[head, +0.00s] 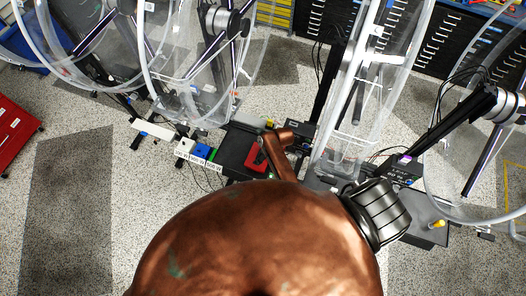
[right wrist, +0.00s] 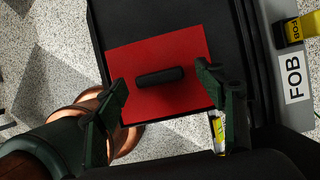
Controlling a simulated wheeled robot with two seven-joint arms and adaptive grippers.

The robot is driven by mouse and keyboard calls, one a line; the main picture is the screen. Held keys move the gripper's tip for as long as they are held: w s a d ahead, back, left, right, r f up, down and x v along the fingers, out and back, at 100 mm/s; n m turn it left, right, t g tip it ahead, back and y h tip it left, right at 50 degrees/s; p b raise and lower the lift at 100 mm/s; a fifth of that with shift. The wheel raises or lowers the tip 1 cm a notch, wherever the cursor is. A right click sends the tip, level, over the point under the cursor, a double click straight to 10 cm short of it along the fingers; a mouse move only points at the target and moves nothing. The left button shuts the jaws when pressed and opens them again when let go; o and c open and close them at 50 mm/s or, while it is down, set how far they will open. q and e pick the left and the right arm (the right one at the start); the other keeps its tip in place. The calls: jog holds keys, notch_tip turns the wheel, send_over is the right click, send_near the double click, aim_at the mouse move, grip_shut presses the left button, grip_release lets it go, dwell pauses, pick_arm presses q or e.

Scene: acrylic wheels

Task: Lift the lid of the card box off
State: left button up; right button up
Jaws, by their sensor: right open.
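The card box's lid (right wrist: 185,50) is a flat red square with a black bar handle (right wrist: 160,77) on top. It lies on a dark surface in the right wrist view and shows as a small red patch (head: 251,160) in the head view. My right gripper (right wrist: 165,108) is open. Its two dark green fingers stand apart, one on each side of the lid's near part, with the handle beyond the fingertips and not held. The box under the lid is hidden. My left gripper is not in view.
A white "FOB" label (right wrist: 293,75) and a yellow tag (right wrist: 291,31) are right of the lid. Large clear acrylic wheels (head: 375,100) stand close by. A blue block (head: 203,151) is left of the lid. Speckled floor (head: 165,240) is open at left.

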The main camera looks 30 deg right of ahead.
aim_at(260, 154)
jog(key=shift+w+a+f, duration=0.1)
jog(key=shift+f, duration=0.35)
jog(key=c, duration=1.4)
jog(key=shift+r, duration=0.1)
jog(key=shift+r, duration=1.15)
jog(key=shift+r, duration=0.1)
jog(key=shift+r, duration=1.9)
